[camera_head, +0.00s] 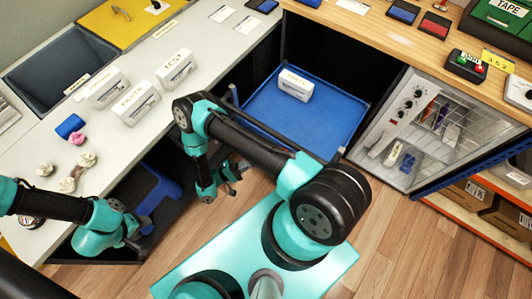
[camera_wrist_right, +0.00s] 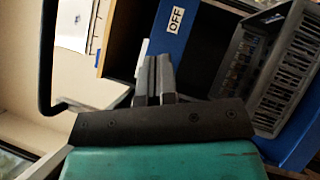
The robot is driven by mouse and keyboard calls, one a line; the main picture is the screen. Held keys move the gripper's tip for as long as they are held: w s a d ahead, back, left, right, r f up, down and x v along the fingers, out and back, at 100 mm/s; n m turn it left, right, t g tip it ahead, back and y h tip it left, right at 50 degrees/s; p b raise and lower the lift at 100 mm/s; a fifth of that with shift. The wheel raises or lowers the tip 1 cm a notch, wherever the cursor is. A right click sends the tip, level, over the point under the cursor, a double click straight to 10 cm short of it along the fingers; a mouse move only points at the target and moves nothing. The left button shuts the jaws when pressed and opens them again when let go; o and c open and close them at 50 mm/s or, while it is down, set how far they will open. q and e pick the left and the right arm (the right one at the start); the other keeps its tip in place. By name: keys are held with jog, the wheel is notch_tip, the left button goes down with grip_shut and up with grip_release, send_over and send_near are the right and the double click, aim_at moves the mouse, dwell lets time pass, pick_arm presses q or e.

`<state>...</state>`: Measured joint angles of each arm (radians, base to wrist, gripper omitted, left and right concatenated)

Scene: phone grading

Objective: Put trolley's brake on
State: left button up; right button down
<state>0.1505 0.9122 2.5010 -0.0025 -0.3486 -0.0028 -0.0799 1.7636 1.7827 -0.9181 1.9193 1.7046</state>
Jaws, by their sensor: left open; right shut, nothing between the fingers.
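The trolley's blue tray (camera_head: 335,128) stands in the gap between the two counters in the head view, with a white-labelled box on it. My right arm crosses in front of its left side. My right gripper (camera_head: 236,172) is low, just in front of the trolley; in the right wrist view its fingers (camera_wrist_right: 155,82) are shut and empty. Beyond them is a blue panel (camera_wrist_right: 190,45) with a white OFF label (camera_wrist_right: 175,20). I cannot make out the brake itself. My left gripper (camera_head: 138,242) is open and empty, by the left counter's front edge.
A dark curved bar (camera_wrist_right: 46,65) and a grey crate (camera_wrist_right: 290,65) flank my fingers in the right wrist view. The left counter (camera_head: 135,140) holds labelled boxes; a glass-fronted cabinet (camera_head: 440,130) stands right of the trolley. Wooden floor (camera_head: 400,240) is clear at the front right.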

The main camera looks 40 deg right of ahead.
jog(key=shift+w+a+r+n+h, duration=0.1)
jog(key=shift+w+r+n+h, duration=0.25)
jog(key=shift+w, duration=0.2)
jog(key=shift+r, duration=0.1)
jog(key=s+a+x, duration=0.1)
jog(key=s+x, duration=0.1)
jog(key=x, duration=1.1)
jog(key=shift+r, duration=0.35)
jog(key=shift+s+a+r, duration=0.1)
